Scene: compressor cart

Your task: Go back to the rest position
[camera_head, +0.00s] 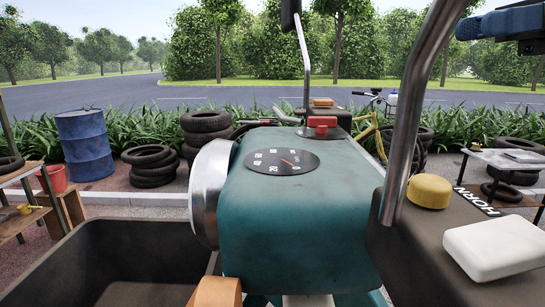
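The task names no object.
A teal body with a dial (283,161) fills the middle. A yellow button (429,191) and white block (494,248) sit at right, beside a thick metal rod (409,125). A dark open bin (115,255) is lower left. Tyres (150,166) and a blue barrel (84,146) stand behind.

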